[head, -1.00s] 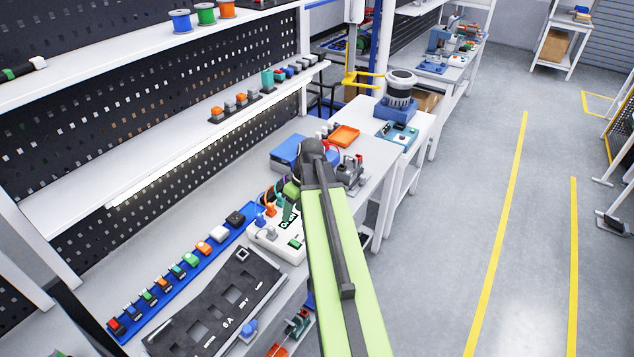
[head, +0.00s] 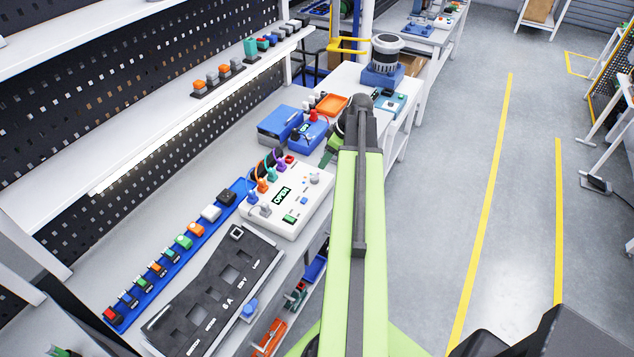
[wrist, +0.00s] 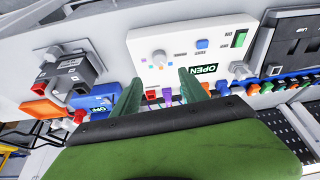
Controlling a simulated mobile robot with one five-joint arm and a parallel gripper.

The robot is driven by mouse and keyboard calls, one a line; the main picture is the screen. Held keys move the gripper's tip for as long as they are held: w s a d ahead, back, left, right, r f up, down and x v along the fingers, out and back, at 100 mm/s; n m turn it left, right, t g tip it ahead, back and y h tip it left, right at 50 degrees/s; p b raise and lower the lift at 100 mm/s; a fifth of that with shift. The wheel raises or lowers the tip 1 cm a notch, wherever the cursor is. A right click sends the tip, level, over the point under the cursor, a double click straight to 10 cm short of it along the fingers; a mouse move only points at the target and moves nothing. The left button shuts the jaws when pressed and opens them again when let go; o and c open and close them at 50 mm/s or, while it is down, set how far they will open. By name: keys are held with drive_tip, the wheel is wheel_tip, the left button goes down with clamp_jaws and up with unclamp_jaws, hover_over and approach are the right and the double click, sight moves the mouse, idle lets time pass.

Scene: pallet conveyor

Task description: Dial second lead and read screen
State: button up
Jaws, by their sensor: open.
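The white tester box (head: 263,222) stands on the bench in the head view, its small dark screen (head: 282,196) reading OPEN. Its grey dial (head: 314,180) sits at the right; which mark it points to is too small to tell. Coloured leads plug in along its back edge, among them an orange plug (head: 262,186) and a purple plug (head: 280,162). In the wrist view my gripper (wrist: 160,92) is open and empty, its green fingers apart over the plug side, with the dial (wrist: 160,57) and the OPEN screen (wrist: 203,69) ahead. The arm mostly hides the gripper in the head view.
A black slotted panel (head: 215,295) and a blue rail (head: 160,274) of coloured parts lie left of the tester. A blue box (head: 281,122) and an orange tray (head: 331,104) stand behind it.

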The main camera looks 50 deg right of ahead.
sight(315, 177)
drive_tip(key=b+x, duration=0.9)
drive_tip(key=x, duration=0.2)
drive_tip(key=shift+w+f, duration=0.1)
drive_tip(key=shift+f, duration=0.2)
drive_tip(key=shift+r, duration=0.1)
clamp_jaws()
